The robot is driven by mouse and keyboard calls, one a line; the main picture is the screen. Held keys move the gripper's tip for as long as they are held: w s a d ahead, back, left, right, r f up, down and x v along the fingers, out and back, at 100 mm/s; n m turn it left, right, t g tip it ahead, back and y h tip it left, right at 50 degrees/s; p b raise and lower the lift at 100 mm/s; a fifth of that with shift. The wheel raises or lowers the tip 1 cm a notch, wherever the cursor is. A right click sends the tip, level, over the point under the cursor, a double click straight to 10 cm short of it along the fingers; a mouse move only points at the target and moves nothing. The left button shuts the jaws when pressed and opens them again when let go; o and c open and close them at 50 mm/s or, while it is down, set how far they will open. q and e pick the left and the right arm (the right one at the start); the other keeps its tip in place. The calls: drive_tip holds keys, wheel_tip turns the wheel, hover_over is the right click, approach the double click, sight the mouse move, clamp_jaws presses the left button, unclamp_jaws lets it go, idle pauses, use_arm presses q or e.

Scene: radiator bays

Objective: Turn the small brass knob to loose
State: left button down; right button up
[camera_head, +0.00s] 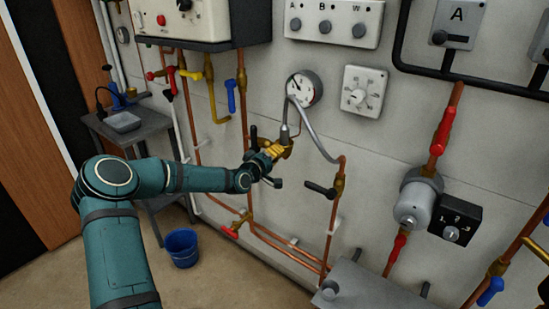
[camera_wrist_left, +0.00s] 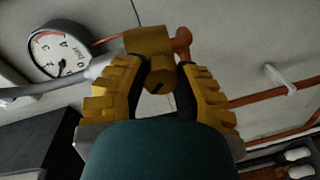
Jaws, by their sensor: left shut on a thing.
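The small brass knob (camera_wrist_left: 160,79), a round piece with a dark slot in its face, shows in the left wrist view. It sits on a brass valve body (camera_wrist_left: 150,42). My left gripper (camera_head: 274,152), with yellow ribbed fingers, is at the valve in the head view. Its fingers lie on both sides of the knob and are shut on it. In the head view the fingers hide most of the knob. How far the knob is turned is hard to tell. My right gripper is out of view.
A round gauge (camera_head: 304,88) and a bent grey hose (camera_head: 318,137) are close above and right of my gripper. A black lever (camera_head: 320,190) sits to the right. A blue bucket (camera_head: 181,247) stands on the floor, and a grey table (camera_head: 130,130) stands at left.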

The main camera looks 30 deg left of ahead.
use_arm(q)
drive_tip(key=n, duration=0.4)
drive_tip(key=shift+a+r+h+b, duration=0.1)
drive_tip(key=shift+a+h+b, duration=0.05)
drive_tip(key=shift+h+b, duration=0.2)
drive_tip(key=n+h+b, duration=0.1)
drive_tip(key=n, duration=0.4)
drive_tip(key=shift+r+n, duration=0.1)
drive_tip(key=shift+n, duration=0.3)
drive_tip(key=c, duration=0.6)
unclamp_jaws()
drive_tip(key=shift+w, duration=0.1)
drive_tip(key=s+a, duration=0.1)
drive_tip(key=s, duration=1.1)
drive_tip(key=shift+r, duration=0.45)
